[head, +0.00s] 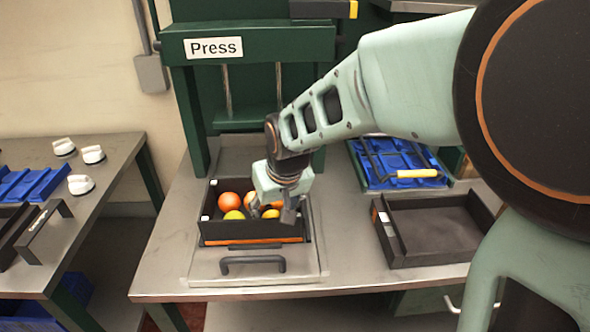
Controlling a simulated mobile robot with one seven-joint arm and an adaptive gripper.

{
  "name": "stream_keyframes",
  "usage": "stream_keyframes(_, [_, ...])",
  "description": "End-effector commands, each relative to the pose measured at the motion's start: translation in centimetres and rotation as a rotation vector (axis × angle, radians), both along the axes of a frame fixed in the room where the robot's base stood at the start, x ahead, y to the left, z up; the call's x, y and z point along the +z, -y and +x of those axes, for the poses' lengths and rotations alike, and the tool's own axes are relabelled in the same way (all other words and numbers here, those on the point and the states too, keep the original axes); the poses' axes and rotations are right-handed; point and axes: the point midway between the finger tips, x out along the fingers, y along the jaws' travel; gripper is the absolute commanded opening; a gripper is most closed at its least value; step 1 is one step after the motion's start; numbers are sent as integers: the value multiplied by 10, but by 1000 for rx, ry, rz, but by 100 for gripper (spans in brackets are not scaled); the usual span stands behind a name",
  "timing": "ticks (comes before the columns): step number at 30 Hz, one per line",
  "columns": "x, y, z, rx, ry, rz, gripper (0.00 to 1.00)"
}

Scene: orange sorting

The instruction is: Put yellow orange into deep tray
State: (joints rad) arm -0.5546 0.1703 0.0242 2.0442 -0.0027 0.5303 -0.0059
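A black box (209,228) with an orange strip on its front holds several fruits. Two are orange-coloured, one at the back left (229,200) and one partly behind my gripper. Two are yellow: one yellow orange (234,215) at the front left and another yellow orange (270,214) under my gripper. My gripper (272,214) points down into the box with its fingers apart, over the second yellow orange. I cannot tell whether the fingers touch it. A black, open, empty tray (436,228) stands at the right of the table; I cannot tell which container is the deep tray.
A blue tray (378,179) with a yellow-handled bar stands behind the empty tray. The green press (186,120) rises behind the box. A metal plate with a black handle (252,262) lies in front. Bare metal table (345,245) lies between box and empty tray.

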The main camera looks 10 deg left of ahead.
Motion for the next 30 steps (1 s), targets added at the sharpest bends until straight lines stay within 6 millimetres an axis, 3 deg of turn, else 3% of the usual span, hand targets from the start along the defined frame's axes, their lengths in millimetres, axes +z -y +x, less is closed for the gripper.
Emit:
stream_keyframes(11, [3, -1, -3, 4, -7, -3, 59])
stream_keyframes(30, [56, 0, -1, 1, -3, -1, 59])
